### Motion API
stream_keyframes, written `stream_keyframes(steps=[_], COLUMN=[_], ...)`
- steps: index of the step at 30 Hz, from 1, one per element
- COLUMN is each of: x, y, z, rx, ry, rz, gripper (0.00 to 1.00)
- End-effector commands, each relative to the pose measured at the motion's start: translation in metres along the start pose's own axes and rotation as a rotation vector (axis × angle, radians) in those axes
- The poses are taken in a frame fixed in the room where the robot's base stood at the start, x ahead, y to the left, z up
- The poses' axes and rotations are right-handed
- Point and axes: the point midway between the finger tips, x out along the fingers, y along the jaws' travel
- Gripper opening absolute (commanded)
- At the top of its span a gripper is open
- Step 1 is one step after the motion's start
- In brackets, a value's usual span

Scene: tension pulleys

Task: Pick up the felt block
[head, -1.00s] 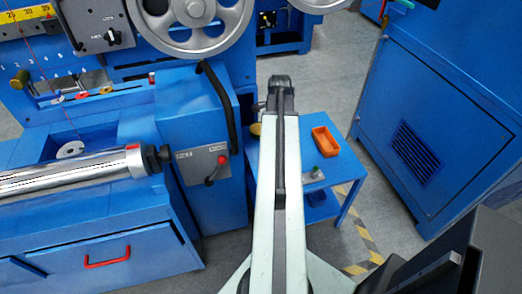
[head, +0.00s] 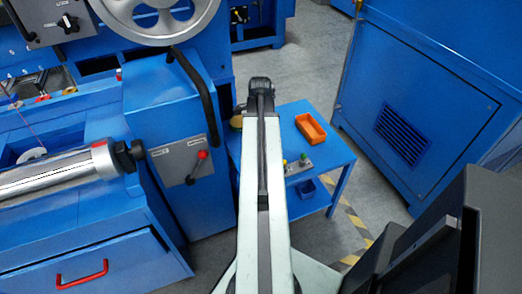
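My gripper (head: 260,84) is at the end of my pale arm, which reaches forward over the left part of a small blue side table (head: 338,153). I see the gripper from behind, so its fingers and whatever may be between them are hidden. A small tan object (head: 236,121) shows at the left of my arm, by the table's left side. It is partly covered, and I cannot tell whether it is the felt block. No other thing in view is clearly the felt block.
An orange tray (head: 311,128) and a small grey item with coloured knobs (head: 299,166) are on the table. A blue bin (head: 307,187) is below. The blue machine (head: 172,108) stands close at left, a blue cabinet (head: 425,90) at right. Grey floor lies between table and cabinet.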

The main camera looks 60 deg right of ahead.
Motion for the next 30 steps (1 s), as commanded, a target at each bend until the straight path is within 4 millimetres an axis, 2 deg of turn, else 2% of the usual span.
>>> stream_keyframes(steps=[1,8,11,15,17,25,30], x=[0.014,0.011,0.011,0.011,0.011,0.006,-0.017], y=[0.0,0.0,0.0,0.0,0.0,0.0,0.0], z=[0.0,-0.001,-0.001,-0.001,-0.001,-0.001,-0.001], rx=[0.0,0.0,0.0,0.001,0.001,0.001,0.002], ry=[0.0,0.0,0.0,0.0,0.0,0.0,0.0], rz=[0.0,0.0,0.0,0.0,0.0,0.0,0.0], gripper=[0.71,0.71,0.49,0.1,0.0,0.0,0.0])
